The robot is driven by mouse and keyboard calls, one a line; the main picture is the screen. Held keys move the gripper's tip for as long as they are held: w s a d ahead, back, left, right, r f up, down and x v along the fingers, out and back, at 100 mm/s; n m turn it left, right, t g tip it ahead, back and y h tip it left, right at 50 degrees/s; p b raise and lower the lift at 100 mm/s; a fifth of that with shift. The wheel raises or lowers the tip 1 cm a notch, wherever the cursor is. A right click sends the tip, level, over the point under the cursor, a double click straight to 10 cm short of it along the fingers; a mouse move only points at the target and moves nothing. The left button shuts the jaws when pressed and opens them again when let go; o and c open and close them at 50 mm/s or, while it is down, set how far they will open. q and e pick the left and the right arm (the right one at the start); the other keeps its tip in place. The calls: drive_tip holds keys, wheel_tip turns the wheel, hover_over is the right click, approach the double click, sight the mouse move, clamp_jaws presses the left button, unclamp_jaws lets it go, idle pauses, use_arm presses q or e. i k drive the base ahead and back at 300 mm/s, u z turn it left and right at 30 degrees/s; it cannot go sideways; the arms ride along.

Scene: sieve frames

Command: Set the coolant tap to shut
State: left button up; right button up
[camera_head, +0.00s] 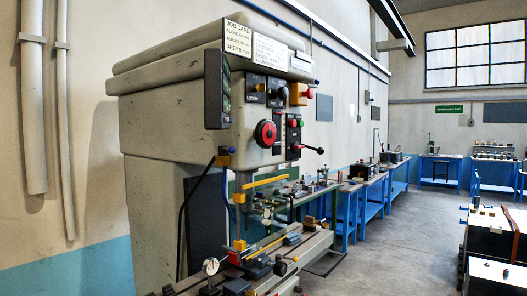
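A large grey-beige milling machine (165,110) stands at the left of the head view. Neither of my grippers is in view.
A red dial (265,133), a red-knobbed lever (309,149) and switches are on the machine's head. Its work table (287,252) carries gauges and clamps. Blue benches (372,206) line the wall behind. The grey floor (400,255) is clear in the middle.

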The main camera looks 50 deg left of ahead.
sight(222, 150)
drive_tip(key=z, duration=0.1)
drive_tip(key=i, duration=1.85)
drive_tip(key=u, duration=1.15)
drive_tip(key=i, duration=0.2)
drive_tip(key=u, duration=1.45)
drive_tip(key=i, duration=0.15)
drive_tip(key=u, duration=2.6)
drive_tip(key=i, duration=0.55)
drive_tip(key=z, duration=1)
